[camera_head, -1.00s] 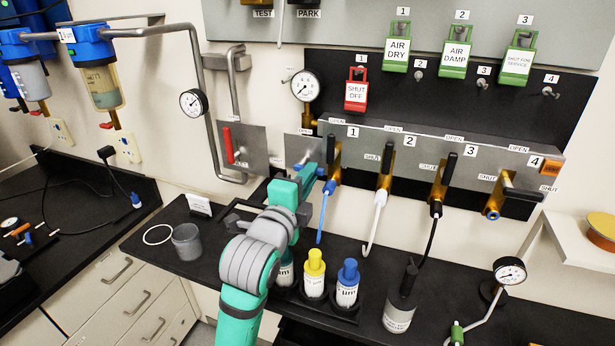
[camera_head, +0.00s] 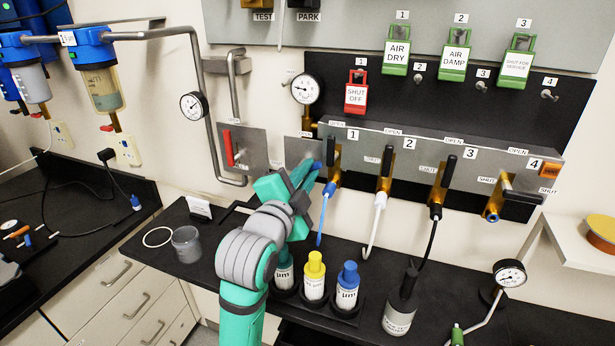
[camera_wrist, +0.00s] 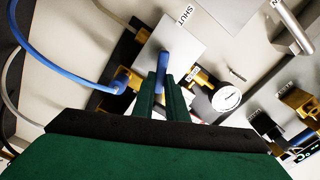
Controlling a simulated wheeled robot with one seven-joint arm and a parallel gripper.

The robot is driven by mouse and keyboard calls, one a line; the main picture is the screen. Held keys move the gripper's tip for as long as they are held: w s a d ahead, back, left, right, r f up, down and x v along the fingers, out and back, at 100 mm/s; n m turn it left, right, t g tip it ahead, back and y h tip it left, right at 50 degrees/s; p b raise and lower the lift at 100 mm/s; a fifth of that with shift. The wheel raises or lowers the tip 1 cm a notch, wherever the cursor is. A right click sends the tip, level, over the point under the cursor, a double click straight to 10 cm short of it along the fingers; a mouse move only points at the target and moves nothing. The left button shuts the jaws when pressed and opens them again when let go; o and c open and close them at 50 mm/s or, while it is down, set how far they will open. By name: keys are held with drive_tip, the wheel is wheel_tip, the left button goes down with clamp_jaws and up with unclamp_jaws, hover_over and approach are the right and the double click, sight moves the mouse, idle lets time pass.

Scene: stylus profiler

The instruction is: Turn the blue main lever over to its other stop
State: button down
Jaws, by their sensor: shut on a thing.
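The blue main lever (camera_wrist: 163,64) stands out from a small grey plate (camera_wrist: 178,40) in the wrist view. My gripper (camera_wrist: 161,84) is shut on it, with one finger on each side. In the head view a short blue end of the lever (camera_head: 318,164) shows just beyond my gripper (camera_head: 308,172); the rest is hidden behind the fingers. A SHUT label (camera_wrist: 184,15) is on the plate in the wrist view. In the head view the plate (camera_head: 298,148) is partly covered by my gripper.
Close to the right, a brass valve with a black handle (camera_head: 333,153) has a blue hose (camera_head: 322,215). A red-handled valve (camera_head: 229,148) is to the left and a gauge (camera_head: 305,89) above. Yellow-capped (camera_head: 315,263) and blue-capped (camera_head: 348,272) bottles stand below.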

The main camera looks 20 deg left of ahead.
drive_tip(key=shift+w+a+r+n, duration=0.1)
drive_tip(key=shift+a+r+n, duration=0.35)
drive_tip(key=shift+n, duration=1.6)
drive_tip(key=shift+s+a+r+n, duration=0.1)
drive_tip(key=shift+a+r+n, duration=0.35)
drive_tip(key=shift+n, duration=1.65)
drive_tip(key=shift+w+a+r+n, duration=0.1)
drive_tip(key=shift+a+r+n, duration=0.35)
drive_tip(key=shift+n, duration=1.6)
drive_tip(key=shift+a+f, duration=0.1)
drive_tip(key=c, duration=1.8)
unclamp_jaws()
drive_tip(key=shift+a+f, duration=0.1)
drive_tip(key=shift+o, duration=0.2)
drive_tip(key=s, duration=1.1)
drive_tip(key=shift+a, duration=0.15)
drive_tip(key=shift+w, duration=0.15)
